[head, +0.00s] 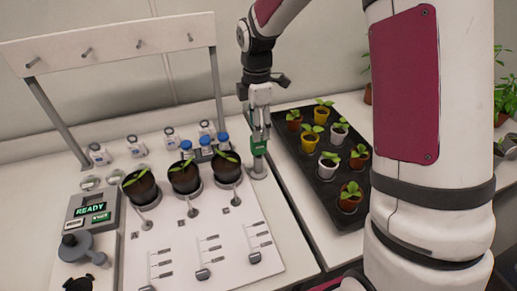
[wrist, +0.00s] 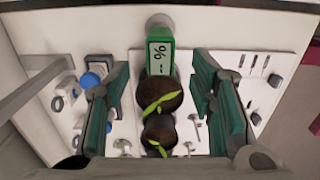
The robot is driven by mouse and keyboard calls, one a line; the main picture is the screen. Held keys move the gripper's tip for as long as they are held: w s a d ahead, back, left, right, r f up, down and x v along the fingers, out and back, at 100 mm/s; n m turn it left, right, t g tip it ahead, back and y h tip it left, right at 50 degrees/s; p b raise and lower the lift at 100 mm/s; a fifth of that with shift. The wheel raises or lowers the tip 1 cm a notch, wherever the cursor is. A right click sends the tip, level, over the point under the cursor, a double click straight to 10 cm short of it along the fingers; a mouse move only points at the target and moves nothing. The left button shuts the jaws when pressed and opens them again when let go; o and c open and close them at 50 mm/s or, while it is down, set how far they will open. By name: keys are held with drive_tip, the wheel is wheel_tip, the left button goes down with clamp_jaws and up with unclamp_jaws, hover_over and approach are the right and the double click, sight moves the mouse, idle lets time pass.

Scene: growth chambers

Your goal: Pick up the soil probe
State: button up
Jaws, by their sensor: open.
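The soil probe (wrist: 160,56) is a green block with a white display reading "%" and dashes. It stands at a pale round holder (wrist: 158,21) at the top of the wrist view. In the head view the green probe (head: 259,146) is upright above the pale holder (head: 258,169), at the bench's right edge. My gripper (head: 260,110) hangs directly above it. In the wrist view my gripper (wrist: 161,68) is open, its teal fingers on either side of the probe with gaps to both. The probe's lower end is hidden.
Three dark pots (head: 185,180) with seedlings stand left of the probe on a white board (head: 205,240). Blue-capped bottles (head: 205,140) are close behind them. A black tray (head: 290,140) of small potted plants lies to the right. A peg rack (head: 110,45) stands behind.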

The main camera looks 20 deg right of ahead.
sight(258, 155)
drive_tip(key=shift+d+f+p, duration=0.15)
drive_tip(key=shift+f+p, duration=0.35)
drive_tip(key=shift+f, duration=2.55)
clamp_jaws()
